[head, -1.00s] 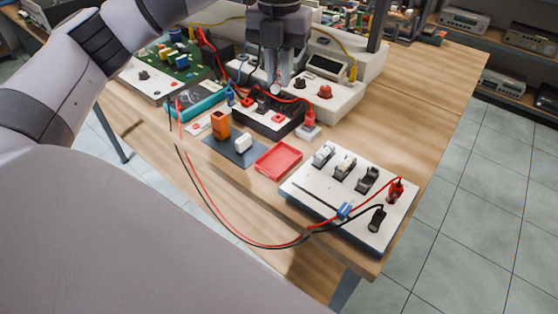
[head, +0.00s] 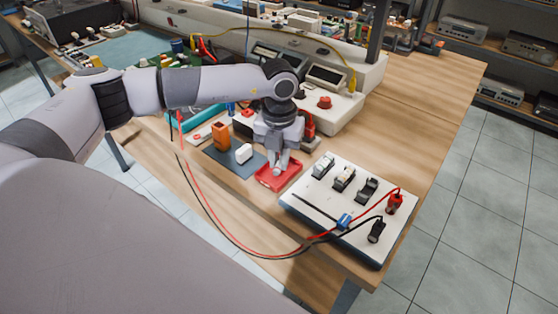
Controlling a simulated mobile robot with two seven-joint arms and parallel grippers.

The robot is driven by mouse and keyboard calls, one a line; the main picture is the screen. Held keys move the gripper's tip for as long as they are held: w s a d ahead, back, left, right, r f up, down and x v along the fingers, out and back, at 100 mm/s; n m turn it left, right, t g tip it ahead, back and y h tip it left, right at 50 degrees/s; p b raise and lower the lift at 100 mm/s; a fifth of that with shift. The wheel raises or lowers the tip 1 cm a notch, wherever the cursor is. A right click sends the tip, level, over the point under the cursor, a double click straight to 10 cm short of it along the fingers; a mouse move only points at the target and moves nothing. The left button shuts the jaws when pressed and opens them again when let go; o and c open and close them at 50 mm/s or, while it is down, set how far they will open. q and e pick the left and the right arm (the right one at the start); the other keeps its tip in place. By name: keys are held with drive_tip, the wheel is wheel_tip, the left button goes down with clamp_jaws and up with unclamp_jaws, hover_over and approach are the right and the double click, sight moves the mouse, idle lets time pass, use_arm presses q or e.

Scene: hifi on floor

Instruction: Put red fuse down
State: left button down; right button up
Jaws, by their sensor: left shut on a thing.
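My left gripper (head: 277,170) points down over the red tray (head: 292,179), its fingertips at or just above the tray floor. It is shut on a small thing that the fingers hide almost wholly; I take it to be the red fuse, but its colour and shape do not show. I cannot tell whether it touches the tray. My right gripper is not in view.
Right of the tray stands a white panel (head: 325,201) with several fuse holders, a red plug (head: 394,203) and a black plug (head: 376,232). Left are a dark mat (head: 250,171), a white block (head: 244,153) and an orange device (head: 221,135). Red and black leads loop in front.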

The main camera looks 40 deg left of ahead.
use_arm(q)
drive_tip(key=shift+f, duration=0.75)
drive_tip(key=shift+f, duration=0.2)
drive_tip(key=c, duration=1.4)
unclamp_jaws()
drive_tip(key=shift+r, duration=0.1)
